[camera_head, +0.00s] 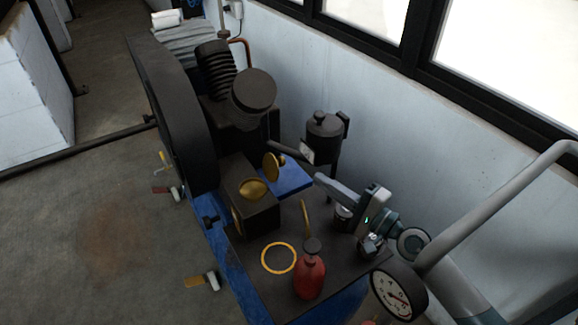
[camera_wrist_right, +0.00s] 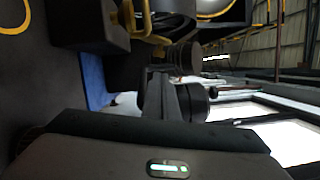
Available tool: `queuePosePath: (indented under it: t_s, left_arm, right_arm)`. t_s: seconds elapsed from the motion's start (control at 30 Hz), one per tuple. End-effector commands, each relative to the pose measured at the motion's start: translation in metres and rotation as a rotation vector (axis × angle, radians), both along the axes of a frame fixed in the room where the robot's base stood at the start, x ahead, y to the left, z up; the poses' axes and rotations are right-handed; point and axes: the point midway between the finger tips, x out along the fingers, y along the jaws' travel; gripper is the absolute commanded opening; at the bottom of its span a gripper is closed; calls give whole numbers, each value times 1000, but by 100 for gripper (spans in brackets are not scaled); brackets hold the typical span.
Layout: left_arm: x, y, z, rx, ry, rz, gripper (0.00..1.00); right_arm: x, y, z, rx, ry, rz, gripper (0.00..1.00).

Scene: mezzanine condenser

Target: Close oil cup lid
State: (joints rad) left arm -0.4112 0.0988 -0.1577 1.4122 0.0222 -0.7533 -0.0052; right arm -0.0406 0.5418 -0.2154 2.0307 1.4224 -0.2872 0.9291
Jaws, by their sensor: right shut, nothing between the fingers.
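A dark block (camera_head: 259,214) on the machine's deck carries a brass dome-shaped piece (camera_head: 253,189) on its top. A round brass disc (camera_head: 271,167) stands upright just behind it and looks like the oil cup lid, tilted open; its hinge is too small to make out. My right gripper (camera_head: 318,179) comes in from the right, with its fingers shut and empty. Its tips are to the right of the disc and apart from it. In the right wrist view the shut fingers (camera_wrist_right: 163,78) point away from the camera. My left gripper is not in view.
A red oil bottle (camera_head: 310,276) stands on the deck near a yellow ring (camera_head: 279,258). A pressure gauge (camera_head: 399,291) is at the front right. A dark canister (camera_head: 323,138) stands behind the fingers. A large flywheel (camera_head: 174,115) is on the left.

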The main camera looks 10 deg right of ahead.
Motion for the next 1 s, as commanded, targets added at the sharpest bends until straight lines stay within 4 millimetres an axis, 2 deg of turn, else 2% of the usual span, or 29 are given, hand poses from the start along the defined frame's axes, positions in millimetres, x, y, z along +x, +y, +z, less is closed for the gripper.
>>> queuePosePath:
  t_s: [0.27, 0.47, 1.0]
  left_arm:
    - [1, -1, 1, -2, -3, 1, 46]
    - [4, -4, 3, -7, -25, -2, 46]
    - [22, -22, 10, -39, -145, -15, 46]
  right_arm:
    - [2, 0, 1, 0, 0, -2, 0]
    - [13, 8, 3, 2, -1, -3, 0]
    - [72, 52, 7, 0, -1, -2, 0]
